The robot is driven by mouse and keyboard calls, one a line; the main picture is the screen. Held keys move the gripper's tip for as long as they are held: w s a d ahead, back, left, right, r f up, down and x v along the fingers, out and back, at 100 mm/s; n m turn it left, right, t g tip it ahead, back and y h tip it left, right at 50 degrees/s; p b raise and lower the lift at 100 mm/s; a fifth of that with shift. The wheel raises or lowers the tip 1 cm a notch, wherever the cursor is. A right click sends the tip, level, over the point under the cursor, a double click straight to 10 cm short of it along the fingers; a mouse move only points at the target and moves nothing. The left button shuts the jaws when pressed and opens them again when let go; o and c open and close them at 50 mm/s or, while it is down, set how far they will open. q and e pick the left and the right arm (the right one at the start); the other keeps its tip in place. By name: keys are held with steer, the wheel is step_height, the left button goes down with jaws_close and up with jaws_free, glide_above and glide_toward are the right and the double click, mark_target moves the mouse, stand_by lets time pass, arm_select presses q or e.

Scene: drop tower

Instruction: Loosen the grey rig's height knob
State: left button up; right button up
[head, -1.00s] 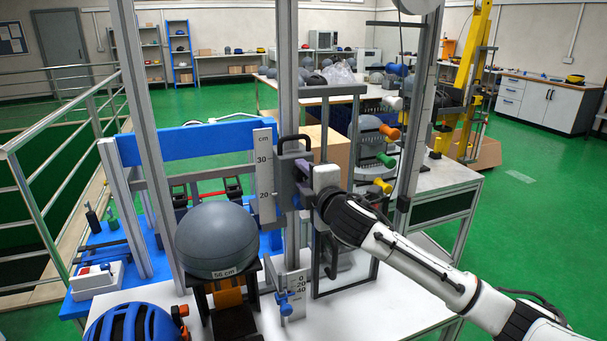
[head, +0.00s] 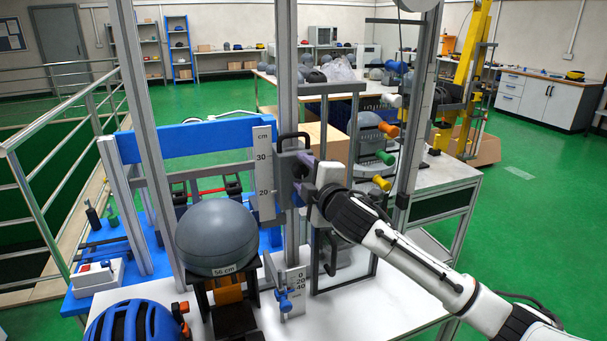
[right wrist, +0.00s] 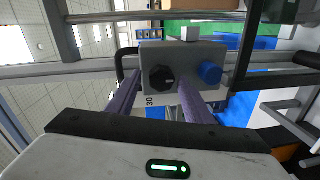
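The grey rig's upright (head: 287,80) carries a grey carriage block (head: 284,172) beside a white cm scale (head: 264,170). In the right wrist view the block (right wrist: 215,52) bears a black knob (right wrist: 162,78) and a blue knob (right wrist: 210,73). I cannot tell for certain which is the height knob. My right gripper (head: 301,168) is at the block, its purple fingers (right wrist: 161,88) open, one on each side of the black knob, with gaps. The blue knob is outside the fingers, to the right. In the head view the knobs are largely hidden. My left gripper is not in view.
A grey headform ball (head: 217,236) rests on a black stand left of the upright. A lower scale (head: 294,284) has a blue knob (head: 284,300). A blue helmet (head: 133,323) is at the front left. Orange, green and yellow handles (head: 386,157) stand right of the rig.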

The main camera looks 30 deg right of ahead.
stand_by(0.3)
steer(key=b+v, duration=0.1)
steer(key=v, duration=0.9)
steer(key=shift+s, duration=0.15)
steer(key=shift+a, duration=0.1)
steer(key=s+a+f+m+g+y, duration=0.1)
steer(key=s+a+f+m+g, duration=0.15)
steer(key=f, duration=0.65)
steer(key=s+a+f+m+g+y, duration=0.1)
steer(key=s+a+f+y, duration=0.2)
steer(key=f, duration=0.5)
steer(key=s+a+f+m+g, duration=0.15)
steer(key=a+f, duration=0.25)
steer(key=f, duration=0.5)
steer(key=s+a+f+m+g+y, duration=0.1)
steer(key=s+a+f+m, duration=0.2)
steer(key=s+a+f, duration=0.2)
steer(key=s+a+f+m+g+y, duration=0.1)
steer(key=s+a+f+m, duration=0.2)
steer(key=s+a+f, duration=0.3)
steer(key=s+f, duration=0.5)
steer(key=s, duration=0.3)
steer(key=shift+a+f+g, duration=0.25)
steer(key=shift+f+g, duration=0.15)
